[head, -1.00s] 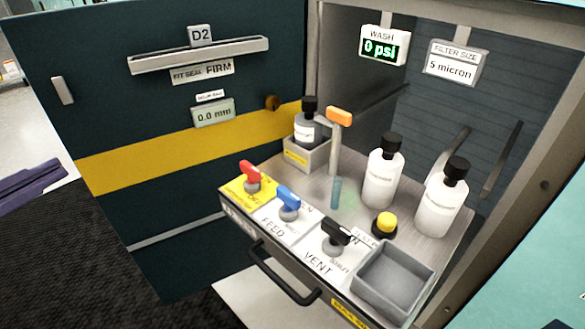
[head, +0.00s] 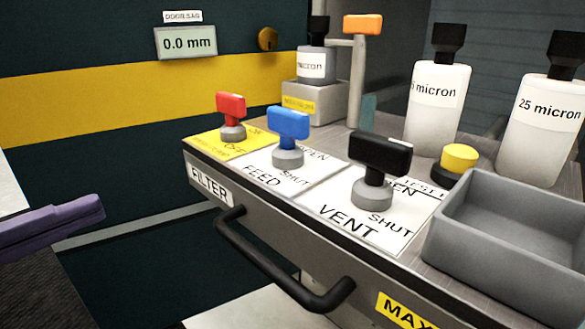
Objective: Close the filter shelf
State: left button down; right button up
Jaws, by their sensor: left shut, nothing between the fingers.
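The filter shelf (head: 330,225) is a pulled-out drawer with a "FILTER" label on its left front corner and a black bar handle (head: 285,268) across its front. On its top are a red knob (head: 231,112), a blue knob (head: 288,130) marked FEED and a black knob (head: 378,165) marked VENT. My left gripper (head: 95,212) is purple, at the left edge, shut and empty. It is left of the handle and apart from it. My right gripper is not in view.
Two white bottles (head: 437,100) and a smaller bottle in a holder (head: 318,95) stand on the shelf. A grey tray (head: 510,240), a yellow button (head: 460,158) and an orange-topped post (head: 362,25) are there too. The open dark door (head: 100,160) is behind on the left.

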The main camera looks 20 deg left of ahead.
aim_at(216, 162)
pick_arm(q)
jog(key=b+x, duration=0.3)
jog(key=x, duration=0.9)
jog(key=shift+w+d, duration=0.1)
jog(key=shift+w, duration=0.2)
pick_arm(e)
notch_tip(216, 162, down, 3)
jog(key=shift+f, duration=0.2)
pick_arm(q)
jog(key=shift+w, duration=0.1)
